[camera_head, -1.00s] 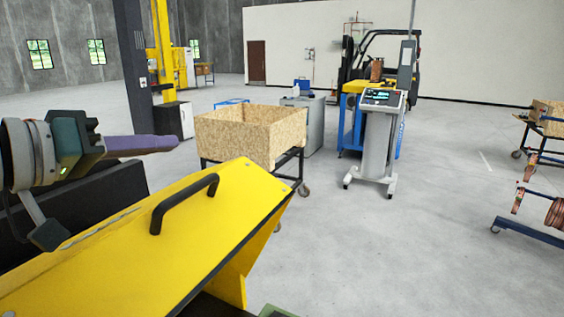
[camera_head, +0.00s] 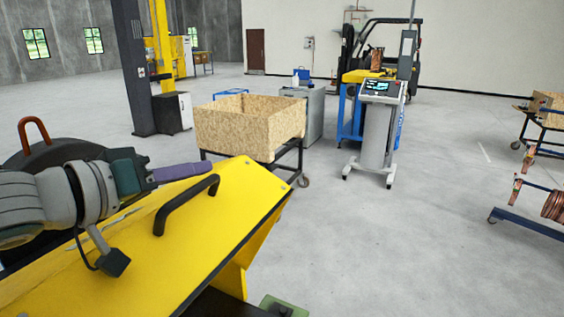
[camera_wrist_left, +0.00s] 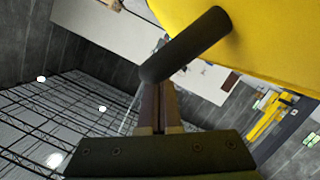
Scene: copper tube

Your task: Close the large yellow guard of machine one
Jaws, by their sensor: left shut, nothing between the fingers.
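The large yellow guard (camera_head: 115,245) fills the lower left of the head view, its broad panel sloping. It also fills the upper right of the left wrist view (camera_wrist_left: 260,30). A black bar handle (camera_head: 185,203) stands on the panel; in the left wrist view the handle (camera_wrist_left: 190,45) crosses in front of the fingers and hides part of them. My left gripper (camera_head: 211,169) is shut and empty. Its purple fingers lie just behind the handle's far end, above the panel's far edge. I cannot tell whether they touch the handle. My right gripper is not in view.
A wooden crate (camera_head: 235,130) on a dark wheeled cart stands just beyond the guard. A grey control console (camera_head: 378,135) and a forklift (camera_head: 388,45) stand further back. A rack with copper coils (camera_head: 553,205) is at the right. The floor between is open.

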